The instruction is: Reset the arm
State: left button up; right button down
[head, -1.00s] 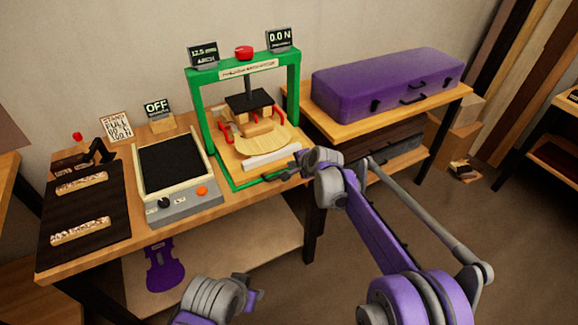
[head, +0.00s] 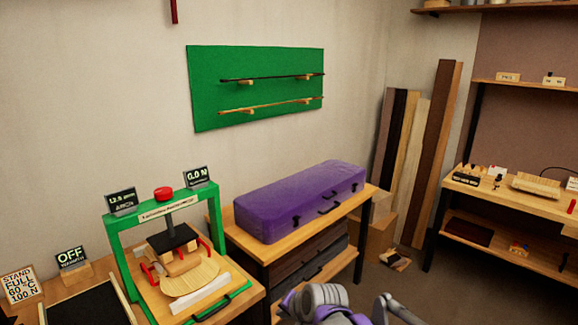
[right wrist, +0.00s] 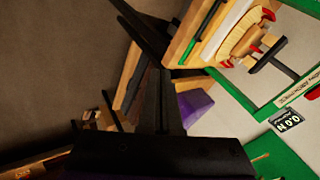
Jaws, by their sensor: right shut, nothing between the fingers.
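My right arm (head: 325,303) shows at the bottom middle of the head view, in front of the shelf table with the purple case; its fingers cannot be made out there. In the right wrist view my right gripper (right wrist: 162,75) has its dark fingers together with nothing between them. The green press (head: 112,240) stands to the left of this arm in the head view, with a pale wooden plate (head: 190,279) on its base. The press shows tilted at upper right in the right wrist view. My left gripper is out of view.
A purple case (head: 300,200) lies on the shelf table (head: 262,255). A green board (head: 255,85) with two bows hangs on the wall. Wood planks (head: 435,150) lean in the corner, beside another workbench (head: 520,203). Floor shows between the two tables.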

jog(key=s+d+f+n+h, duration=0.1)
jog(key=s+d+n, duration=0.1)
jog(key=s+d, duration=0.4)
jog(key=s+d+f+n+h+p, duration=0.1)
jog(key=s+d+f+h, duration=0.1)
jog(key=s+d, duration=0.5)
jog(key=s+d+f+n+g+h+p, duration=0.1)
jog(key=s+d, duration=0.5)
jog(key=s, duration=0.9)
jog(key=shift+s+d+f+n, duration=0.2)
jog(key=shift+f+n, duration=0.4)
jog(key=shift+n, duration=0.2)
